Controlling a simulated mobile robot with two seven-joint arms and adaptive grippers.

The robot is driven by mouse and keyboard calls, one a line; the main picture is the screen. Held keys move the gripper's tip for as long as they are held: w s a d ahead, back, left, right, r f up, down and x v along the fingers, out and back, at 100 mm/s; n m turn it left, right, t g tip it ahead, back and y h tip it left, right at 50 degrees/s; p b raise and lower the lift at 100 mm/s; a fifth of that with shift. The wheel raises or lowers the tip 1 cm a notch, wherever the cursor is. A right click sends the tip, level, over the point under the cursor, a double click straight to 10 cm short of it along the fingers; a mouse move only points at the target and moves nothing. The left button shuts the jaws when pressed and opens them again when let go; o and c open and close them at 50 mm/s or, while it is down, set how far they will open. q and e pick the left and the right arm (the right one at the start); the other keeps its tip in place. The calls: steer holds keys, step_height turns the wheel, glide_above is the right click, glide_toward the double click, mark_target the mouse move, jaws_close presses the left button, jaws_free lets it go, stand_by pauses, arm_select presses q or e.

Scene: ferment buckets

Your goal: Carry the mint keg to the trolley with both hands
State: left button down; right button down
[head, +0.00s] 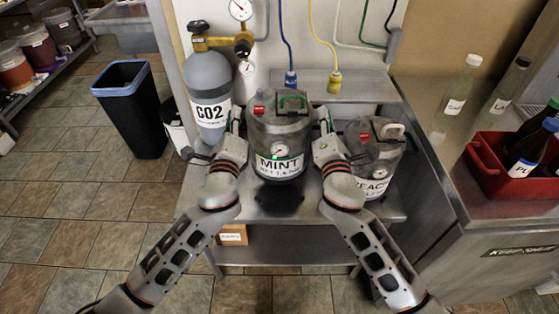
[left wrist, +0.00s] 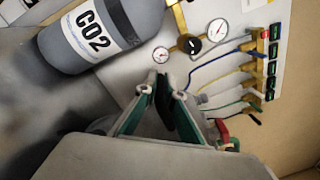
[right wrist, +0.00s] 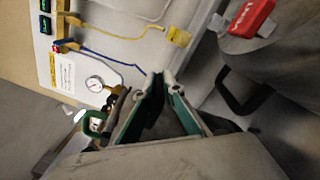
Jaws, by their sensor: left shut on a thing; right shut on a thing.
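The mint keg (head: 278,135) is a grey metal drum with a green lid handle and a MINT label, upright in the middle of the head view. A dark shadow lies on the steel shelf below it, and it looks raised off the shelf. My left gripper (head: 237,120) is shut on its left side and my right gripper (head: 322,122) on its right side. The exact grip points are partly hidden. In the wrist views the large grey gripper bodies cover most of the keg; its green handle (right wrist: 95,125) shows in the right wrist view. I cannot identify a trolley.
A grey CO2 cylinder (head: 208,90) stands close on the left. A peach keg (head: 375,155) stands close on the right, on the steel shelf (head: 275,225). A steel counter (head: 440,160) with bottles and a red crate (head: 490,180) is at right. Tiled floor is open left.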

arm_select(q)
steer(key=shift+s+r, duration=0.1)
steer(key=shift+r, duration=0.15)
arm_select(e)
steer(key=shift+s+r, duration=0.1)
steer(key=shift+r, duration=0.2)
